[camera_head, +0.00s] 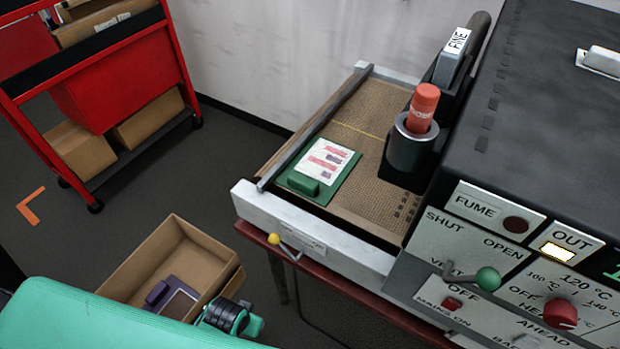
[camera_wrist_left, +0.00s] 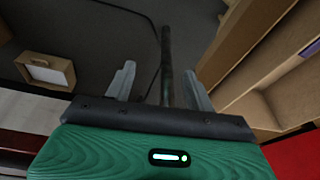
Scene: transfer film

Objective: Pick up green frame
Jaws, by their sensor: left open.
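The green frame (camera_head: 302,184) lies flat on the brown mesh belt (camera_head: 385,104) of the machine, near its left end beside a grey rail. It holds a white sheet with pink and purple marks. My left gripper (camera_wrist_left: 160,85) shows in the left wrist view with its two grey fingers spread and nothing between them. The green frame is not seen in the wrist view. In the head view my teal left arm crosses the bottom left, below and left of the frame, and its fingers are not visible. My right gripper is in neither view.
A cardboard box (camera_head: 200,247) holding a purple frame (camera_head: 170,300) stands at lower left. A yellow-knobbed lever (camera_head: 274,239) sticks out from the machine's white edge (camera_head: 310,240). A black holder with a red-orange cylinder (camera_head: 424,105) stands right of the frame. A red cart (camera_head: 110,85) stands upper left.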

